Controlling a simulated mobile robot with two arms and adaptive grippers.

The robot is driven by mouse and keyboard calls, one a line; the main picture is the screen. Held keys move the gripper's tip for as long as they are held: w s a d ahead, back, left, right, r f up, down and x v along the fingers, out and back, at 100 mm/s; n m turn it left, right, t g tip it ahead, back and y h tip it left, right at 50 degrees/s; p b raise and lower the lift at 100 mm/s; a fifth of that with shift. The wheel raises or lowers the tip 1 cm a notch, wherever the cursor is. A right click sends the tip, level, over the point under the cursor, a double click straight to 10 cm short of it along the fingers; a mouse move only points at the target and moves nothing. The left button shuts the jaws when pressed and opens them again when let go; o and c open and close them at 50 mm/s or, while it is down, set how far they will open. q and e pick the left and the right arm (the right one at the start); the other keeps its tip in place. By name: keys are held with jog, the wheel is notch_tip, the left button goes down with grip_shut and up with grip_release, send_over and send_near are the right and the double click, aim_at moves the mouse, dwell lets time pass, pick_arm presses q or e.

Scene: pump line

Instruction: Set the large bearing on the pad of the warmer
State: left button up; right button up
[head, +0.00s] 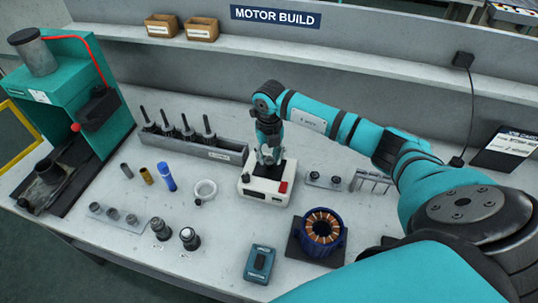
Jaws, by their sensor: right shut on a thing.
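The warmer (263,191) is a small white box with a dark pad (285,172) on top and a red switch on its front right. It stands near the middle of the bench. My right gripper (268,158) points down over the pad. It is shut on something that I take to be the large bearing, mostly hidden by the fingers. I cannot tell whether the held thing touches the pad. My left gripper is not in view.
A grey rack with several upright tools (208,137) stands behind left of the warmer. A white ring (204,190) lies to its left. A copper-wound stator (321,230) and a teal device (259,264) are in front. A teal press (75,100) stands far left.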

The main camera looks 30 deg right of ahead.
jog(key=shift+f, duration=0.3)
jog(key=o, duration=1.2)
jog(key=shift+r+p, duration=1.9)
jog(key=shift+r, duration=1.2)
jog(key=shift+f, duration=0.15)
